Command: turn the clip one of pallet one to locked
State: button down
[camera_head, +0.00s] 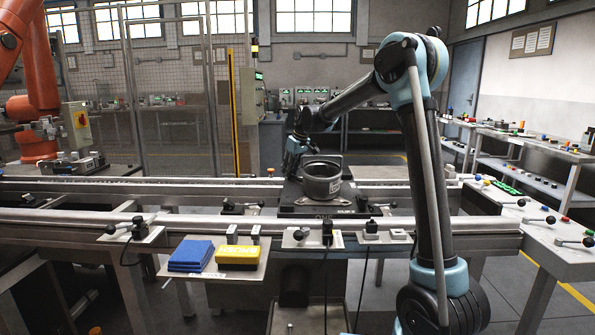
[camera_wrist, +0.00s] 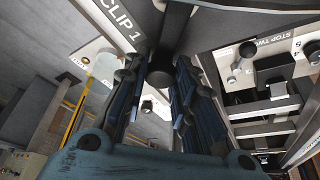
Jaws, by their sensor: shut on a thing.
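Pallet one is a dark plate marked ONE (camera_head: 300,209) on the conveyor in the head view, with a grey round housing (camera_head: 322,186) on it. My gripper (camera_head: 291,163) reaches down at the pallet's far left side. The clip cannot be made out in the head view.
A tray (camera_head: 255,268) with blue cloths (camera_head: 191,255) and a yellow box (camera_head: 236,262) hangs at the front. Conveyor rails (camera_head: 440,228) run beside the pallet.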

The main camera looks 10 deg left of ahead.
aim_at(299, 178)
jog(key=shift+w+d, duration=0.1)
dwell(0.3)
jog(key=c, duration=1.4)
grip_release()
jog(key=shift+o, duration=0.4)
jog(key=shift+r, duration=0.1)
jog(key=v, duration=1.1)
jog(key=shift+d+r, duration=0.25)
jog(key=shift+r, duration=0.1)
